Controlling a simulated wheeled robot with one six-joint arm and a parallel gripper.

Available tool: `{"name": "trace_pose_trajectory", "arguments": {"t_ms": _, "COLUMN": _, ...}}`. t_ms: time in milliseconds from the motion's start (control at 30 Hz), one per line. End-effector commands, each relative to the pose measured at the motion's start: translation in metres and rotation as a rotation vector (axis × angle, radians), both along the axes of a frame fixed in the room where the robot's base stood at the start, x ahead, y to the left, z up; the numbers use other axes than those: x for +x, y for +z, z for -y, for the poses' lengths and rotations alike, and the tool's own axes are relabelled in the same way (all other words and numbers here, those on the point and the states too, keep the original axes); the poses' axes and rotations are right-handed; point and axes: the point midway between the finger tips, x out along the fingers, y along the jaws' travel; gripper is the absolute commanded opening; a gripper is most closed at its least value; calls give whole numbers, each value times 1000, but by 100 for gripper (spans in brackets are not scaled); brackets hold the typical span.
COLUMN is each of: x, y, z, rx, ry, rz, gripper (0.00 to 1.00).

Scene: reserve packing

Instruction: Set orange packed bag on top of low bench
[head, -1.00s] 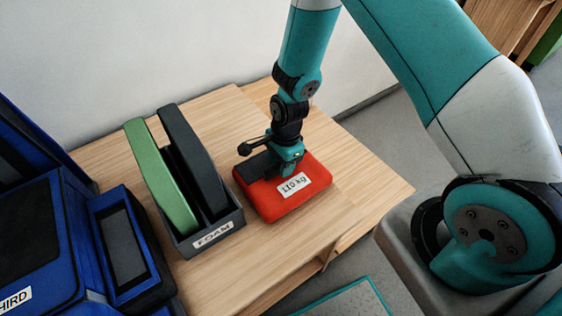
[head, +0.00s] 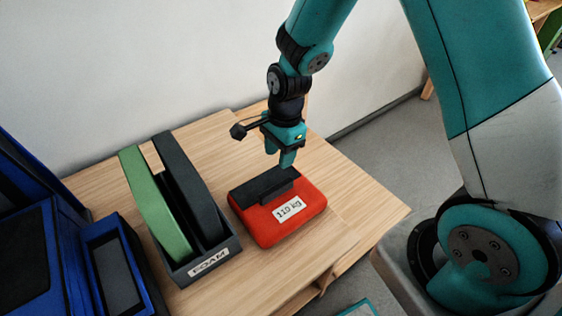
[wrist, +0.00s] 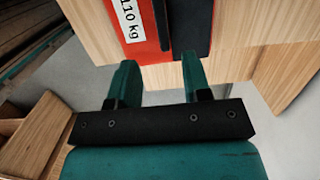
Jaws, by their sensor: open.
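The orange packed bag (head: 278,222) is a red-orange block with a black strip and handle along its back and a "110 kg" label. It lies flat on the wooden bench top (head: 330,236), right of the foam holder. My gripper (head: 286,160) is above the bag's back edge, apart from it, with its jaws open and empty. In the wrist view the bag (wrist: 144,40) shows at the top, beyond the open fingers (wrist: 162,78). The bag's underside is hidden.
A grey holder labelled FOAM (head: 208,264) with green and dark foam slabs stands left of the bag. Blue cases (head: 112,270) stand further left. A wall (head: 150,60) rises behind the bench. The bench top right of the bag is clear.

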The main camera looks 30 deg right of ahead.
Motion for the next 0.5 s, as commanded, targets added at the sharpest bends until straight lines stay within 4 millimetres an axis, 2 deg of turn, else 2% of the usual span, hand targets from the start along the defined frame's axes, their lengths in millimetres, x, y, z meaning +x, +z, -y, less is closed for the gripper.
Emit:
{"name": "trace_pose_trajectory", "arguments": {"t_ms": 67, "x": -4, "y": 19, "z": -5, "rx": 17, "ry": 80, "rz": 21, "gripper": 44}}
{"name": "trace_pose_trajectory", "arguments": {"t_ms": 167, "x": -19, "y": 57, "z": -19, "rx": 58, "ry": 307, "rz": 70, "gripper": 44}}
{"name": "trace_pose_trajectory", "arguments": {"t_ms": 267, "x": -50, "y": 107, "z": -36, "rx": 110, "ry": 651, "rz": 149, "gripper": 44}}
{"name": "trace_pose_trajectory", "arguments": {"t_ms": 300, "x": -66, "y": 125, "z": -41, "rx": 128, "ry": 803, "rz": 186, "gripper": 44}}
{"name": "trace_pose_trajectory", "arguments": {"t_ms": 400, "x": -108, "y": 163, "z": -53, "rx": 163, "ry": 1171, "rz": 282, "gripper": 44}}
{"name": "trace_pose_trajectory", "arguments": {"t_ms": 500, "x": -147, "y": 189, "z": -59, "rx": 179, "ry": 1490, "rz": 370, "gripper": 44}}
